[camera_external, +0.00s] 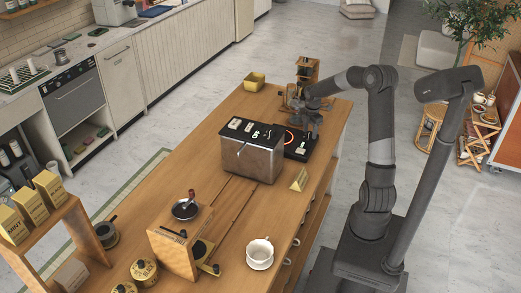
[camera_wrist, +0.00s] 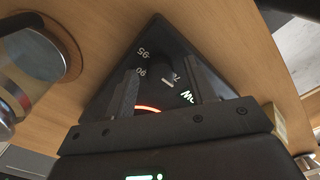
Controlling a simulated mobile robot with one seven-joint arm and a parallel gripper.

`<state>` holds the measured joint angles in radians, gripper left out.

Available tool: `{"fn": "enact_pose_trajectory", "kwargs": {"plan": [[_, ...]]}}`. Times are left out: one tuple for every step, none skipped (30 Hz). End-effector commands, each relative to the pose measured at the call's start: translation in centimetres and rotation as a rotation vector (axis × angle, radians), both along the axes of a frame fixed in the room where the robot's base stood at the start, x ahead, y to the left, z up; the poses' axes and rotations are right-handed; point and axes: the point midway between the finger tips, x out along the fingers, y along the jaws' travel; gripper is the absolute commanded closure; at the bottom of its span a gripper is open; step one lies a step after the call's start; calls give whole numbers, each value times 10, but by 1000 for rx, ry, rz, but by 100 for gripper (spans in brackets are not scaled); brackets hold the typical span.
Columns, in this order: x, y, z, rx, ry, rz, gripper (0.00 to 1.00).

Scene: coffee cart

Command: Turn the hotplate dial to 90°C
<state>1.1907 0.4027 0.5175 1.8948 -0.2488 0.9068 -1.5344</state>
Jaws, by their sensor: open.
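The black hotplate (camera_external: 296,155) stands on the wooden counter beside a metal box, with a glowing red ring on top. In the wrist view, its dark face (camera_wrist: 155,40) shows printed 95 and 90 marks and part of the red ring. The dial (camera_wrist: 170,80) is dark and hard to make out; a white mark shows there, between the fingers. My gripper (camera_external: 312,128) is over the hotplate and hides part of it. In the wrist view, my gripper (camera_wrist: 165,85) has its two dark fingers apart, one on each side of the white mark. Contact cannot be told.
The metal box (camera_external: 250,160) stands close left of the hotplate. A wooden stand (camera_external: 307,70) is behind my gripper. A glass vessel (camera_wrist: 35,55) is at the wrist view's left. A small sign (camera_external: 299,180) and a white cup (camera_external: 260,250) are nearer the front.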

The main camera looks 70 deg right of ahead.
Motion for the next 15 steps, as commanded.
{"fn": "enact_pose_trajectory", "kwargs": {"plan": [[0,0,0,0,0,0,50],[0,0,0,0,0,0,50],[0,0,0,0,0,0,50],[0,0,0,0,0,0,51],[0,0,0,0,0,0,54],[0,0,0,0,0,0,57],[0,0,0,0,0,0,59],[0,0,0,0,0,0,62],[0,0,0,0,0,0,65],[0,0,0,0,0,0,68],[0,0,0,0,0,0,70],[0,0,0,0,0,0,73],[0,0,0,0,0,0,76],[0,0,0,0,0,0,78],[0,0,0,0,0,0,82]]}}
